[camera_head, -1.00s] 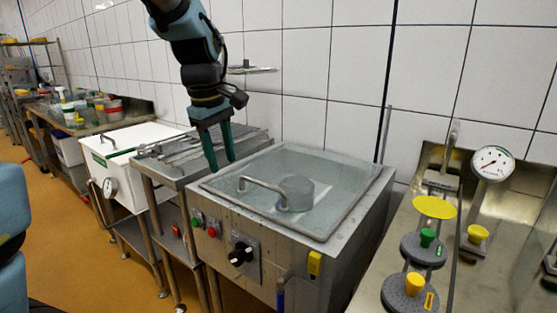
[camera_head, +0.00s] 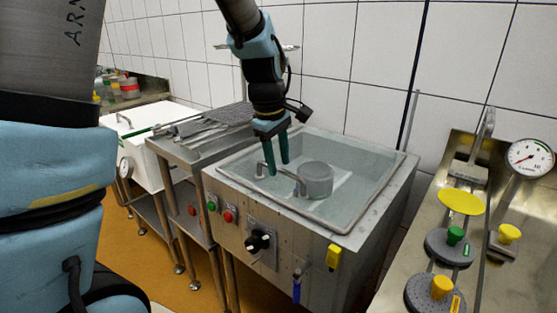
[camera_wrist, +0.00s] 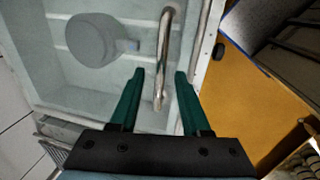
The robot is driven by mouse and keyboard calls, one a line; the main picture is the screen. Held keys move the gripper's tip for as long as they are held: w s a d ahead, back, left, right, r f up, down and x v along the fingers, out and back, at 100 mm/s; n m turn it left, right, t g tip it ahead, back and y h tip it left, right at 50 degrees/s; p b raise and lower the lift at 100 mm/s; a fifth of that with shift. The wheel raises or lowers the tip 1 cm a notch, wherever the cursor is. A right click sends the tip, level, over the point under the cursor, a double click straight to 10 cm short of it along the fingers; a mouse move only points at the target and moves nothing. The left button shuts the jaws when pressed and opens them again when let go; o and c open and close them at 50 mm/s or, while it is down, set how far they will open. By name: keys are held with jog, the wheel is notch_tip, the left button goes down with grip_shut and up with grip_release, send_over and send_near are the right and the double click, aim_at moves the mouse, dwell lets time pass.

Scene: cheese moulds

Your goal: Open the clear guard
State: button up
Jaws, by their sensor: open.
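The clear guard (camera_head: 345,192) lies flat and closed over the top of the steel machine. Its bent metal handle (camera_head: 285,175) runs along the front edge; it also shows in the wrist view (camera_wrist: 164,60). A grey round mould (camera_head: 316,180) shows through the guard, and in the wrist view (camera_wrist: 90,40). My gripper (camera_head: 278,170) is open with green fingers pointing down at the handle's left end. In the wrist view my gripper (camera_wrist: 159,75) has the handle's end between its fingertips in the picture; I cannot tell whether they touch it.
A control panel with a black knob (camera_head: 257,241) and a yellow switch (camera_head: 334,257) are on the machine's front. A steel bench (camera_head: 480,240) with weights and a dial gauge (camera_head: 529,158) stands at right. A white tank (camera_head: 150,140) and a rack stand at left.

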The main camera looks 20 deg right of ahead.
jog(key=shift+f, duration=0.25)
grip_shut()
dwell(1.4)
